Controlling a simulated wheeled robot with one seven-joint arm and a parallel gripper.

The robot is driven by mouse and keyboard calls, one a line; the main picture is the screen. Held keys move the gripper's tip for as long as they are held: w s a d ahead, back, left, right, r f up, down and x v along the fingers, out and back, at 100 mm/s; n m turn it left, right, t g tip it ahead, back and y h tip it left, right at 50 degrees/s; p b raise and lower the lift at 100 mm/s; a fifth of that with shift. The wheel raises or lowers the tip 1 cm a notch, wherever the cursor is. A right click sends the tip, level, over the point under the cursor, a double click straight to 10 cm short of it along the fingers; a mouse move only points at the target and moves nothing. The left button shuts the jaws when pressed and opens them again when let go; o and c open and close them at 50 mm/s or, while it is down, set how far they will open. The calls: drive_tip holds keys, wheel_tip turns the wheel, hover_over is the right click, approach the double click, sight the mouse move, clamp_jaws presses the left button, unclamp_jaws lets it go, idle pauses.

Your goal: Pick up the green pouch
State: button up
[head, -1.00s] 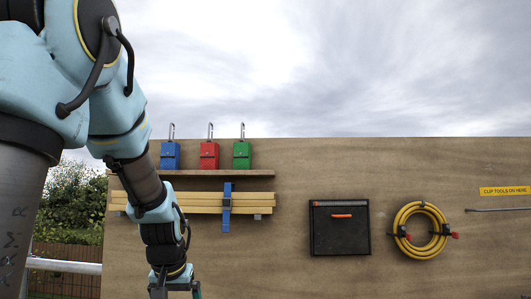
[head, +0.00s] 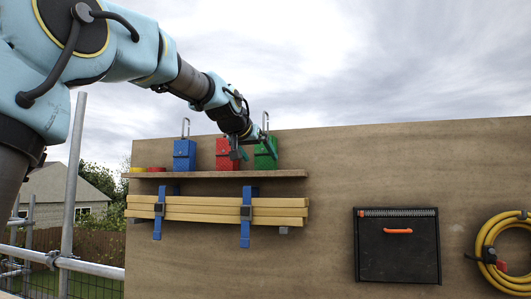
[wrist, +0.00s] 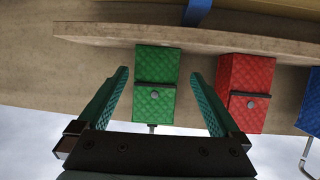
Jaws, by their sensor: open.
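The green pouch (head: 265,154) stands upright on the wooden shelf (head: 222,174), at the right end of a row of pouches, with a metal clip on top. My gripper (head: 246,146) is open just in front of it and hides part of its left side. In the wrist view, which shows the scene upside down, the green pouch (wrist: 156,84) lies ahead between the two spread fingers of my gripper (wrist: 163,88). I see clear space on both sides of it, and the fingers do not appear to touch it.
The red pouch (head: 222,153) stands close beside the green one, and the blue pouch (head: 184,154) is further left. Red and yellow rolls (head: 139,169) lie at the shelf's left end. Strapped timber battens (head: 200,209) hang below. A black case (head: 397,260) is to the right.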

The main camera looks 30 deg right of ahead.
sight(263, 159)
drive_tip(key=p+x, duration=0.3)
drive_tip(key=x, duration=0.2)
drive_tip(key=shift+s+d, duration=0.1)
drive_tip(key=shift+d, duration=0.1)
drive_tip(key=shift+d+f, duration=0.2)
drive_tip(key=shift+f, duration=0.05)
drive_tip(key=shift+c, duration=0.2)
drive_tip(key=shift+r, duration=0.1)
clamp_jaws()
